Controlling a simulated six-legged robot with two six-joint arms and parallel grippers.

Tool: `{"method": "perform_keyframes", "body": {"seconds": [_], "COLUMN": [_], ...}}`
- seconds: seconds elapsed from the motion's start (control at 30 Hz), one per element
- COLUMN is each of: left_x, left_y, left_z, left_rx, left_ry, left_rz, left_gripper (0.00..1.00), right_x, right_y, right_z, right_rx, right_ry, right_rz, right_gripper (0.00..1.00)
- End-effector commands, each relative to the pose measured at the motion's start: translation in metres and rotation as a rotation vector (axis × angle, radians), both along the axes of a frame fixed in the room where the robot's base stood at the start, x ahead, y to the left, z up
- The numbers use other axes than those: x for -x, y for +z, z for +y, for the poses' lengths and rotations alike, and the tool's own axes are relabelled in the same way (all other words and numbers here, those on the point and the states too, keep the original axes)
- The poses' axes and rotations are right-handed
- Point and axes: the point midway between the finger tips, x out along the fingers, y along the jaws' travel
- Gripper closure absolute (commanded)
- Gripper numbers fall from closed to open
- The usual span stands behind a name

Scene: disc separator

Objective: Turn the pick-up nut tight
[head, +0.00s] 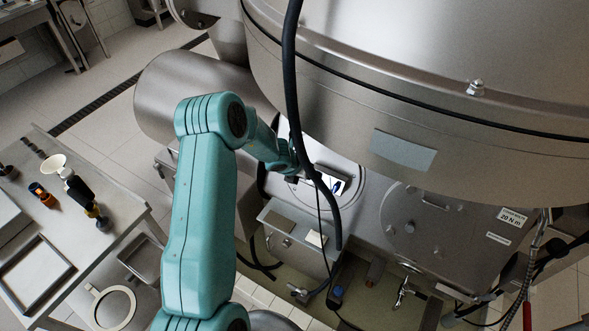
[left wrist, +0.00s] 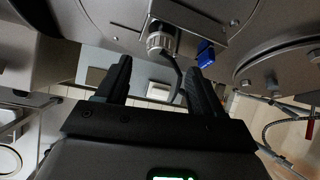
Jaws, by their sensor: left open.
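In the left wrist view a ribbed silver nut (left wrist: 160,42), which looks like the pick-up nut, sits under a metal bracket (left wrist: 188,28). A dark cable (left wrist: 176,70) curves down from beside it. My left gripper (left wrist: 158,68) is open and empty, its two black fingers to either side below the nut in the picture. I see no contact with the nut. In the head view my left gripper (head: 293,177) is by the lit recess under the big steel bowl; the nut cannot be made out there. My right gripper is not in view.
A blue part (left wrist: 206,54) sits right of the nut, close to one finger. A thick black hose (head: 300,120) hangs in front of the steel bowl (head: 420,100). A metal box (head: 290,232) stands below my gripper. A bench with tools (head: 75,235) is at left.

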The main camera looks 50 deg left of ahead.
Motion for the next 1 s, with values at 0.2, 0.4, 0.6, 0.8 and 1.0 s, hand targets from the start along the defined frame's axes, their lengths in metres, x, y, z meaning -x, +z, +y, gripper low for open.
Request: {"method": "perform_keyframes", "body": {"seconds": [0.2,0.4,0.6,0.8,1.0], "left_x": [0.031,0.047,0.052,0.052,0.052], "left_y": [0.054,0.079,0.084,0.084,0.084], "left_z": [-0.003,-0.005,-0.006,-0.006,-0.006], "left_rx": [-0.001,0.001,0.002,0.001,0.001], "left_ry": [0.002,0.001,0.001,0.0,0.001], "left_rz": [-0.001,0.001,0.002,0.002,0.001], "left_gripper": [0.33,0.33,0.33,0.33,0.33], "right_x": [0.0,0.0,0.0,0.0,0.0], "right_y": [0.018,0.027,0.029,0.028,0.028], "right_z": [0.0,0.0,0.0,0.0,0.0], "right_rx": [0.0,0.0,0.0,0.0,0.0], "right_ry": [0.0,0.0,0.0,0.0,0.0], "right_rz": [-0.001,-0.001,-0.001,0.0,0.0], "right_gripper": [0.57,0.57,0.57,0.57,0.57]}}
